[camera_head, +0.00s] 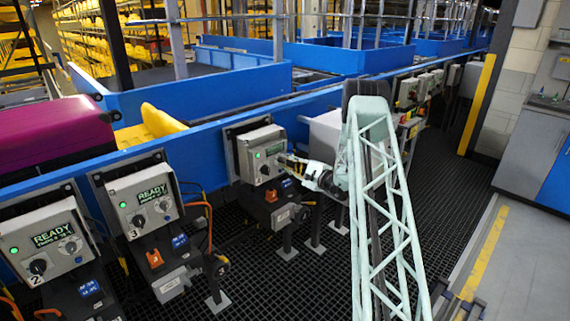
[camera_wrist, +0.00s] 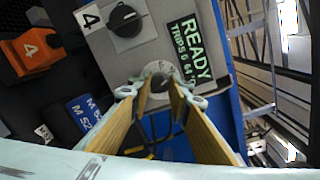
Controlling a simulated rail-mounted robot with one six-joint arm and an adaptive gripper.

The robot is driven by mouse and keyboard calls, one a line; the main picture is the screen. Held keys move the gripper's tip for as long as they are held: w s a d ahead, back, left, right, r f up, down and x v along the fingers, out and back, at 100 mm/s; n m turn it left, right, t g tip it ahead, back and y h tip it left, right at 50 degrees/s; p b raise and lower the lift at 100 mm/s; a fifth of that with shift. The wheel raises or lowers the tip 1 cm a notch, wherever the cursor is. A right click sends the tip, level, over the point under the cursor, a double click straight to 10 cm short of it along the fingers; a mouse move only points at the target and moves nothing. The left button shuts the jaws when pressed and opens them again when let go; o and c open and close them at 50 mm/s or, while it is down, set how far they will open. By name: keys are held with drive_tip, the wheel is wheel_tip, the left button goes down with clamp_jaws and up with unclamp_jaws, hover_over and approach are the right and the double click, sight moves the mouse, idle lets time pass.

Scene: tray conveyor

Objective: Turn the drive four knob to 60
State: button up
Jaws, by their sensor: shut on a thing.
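The drive four control box (camera_head: 262,152) is a grey box on the blue conveyor rail in the head view. In the wrist view the box (camera_wrist: 150,45) carries a "4" label and a green READY display (camera_wrist: 190,50). A small knob (camera_wrist: 160,80) with a marked dial sits below the display's lower left. My gripper (camera_wrist: 161,92) has its two yellow-padded fingers closed around this knob. The dial's figures are too small to read. A larger black knob (camera_wrist: 125,19) sits beside the "4" label, apart from the fingers. In the head view my gripper (camera_head: 282,161) reaches the box front from the right.
Similar boxes stand to the left, drive three (camera_head: 145,198) and drive two (camera_head: 46,240). An orange "4" block (camera_wrist: 31,50) and a blue labelled block (camera_wrist: 84,112) lie near the box. A magenta case (camera_head: 52,132) is on the conveyor. Dark grating floor (camera_head: 340,262) is open in front.

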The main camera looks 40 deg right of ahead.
drive_tip(key=o, duration=0.9)
drive_tip(key=shift+c, duration=0.2)
drive_tip(key=s+d, duration=0.1)
drive_tip(key=s, duration=1.1)
drive_tip(key=shift+d+r, duration=0.15)
drive_tip(key=shift+r, duration=0.1)
drive_tip(key=shift+w, duration=0.1)
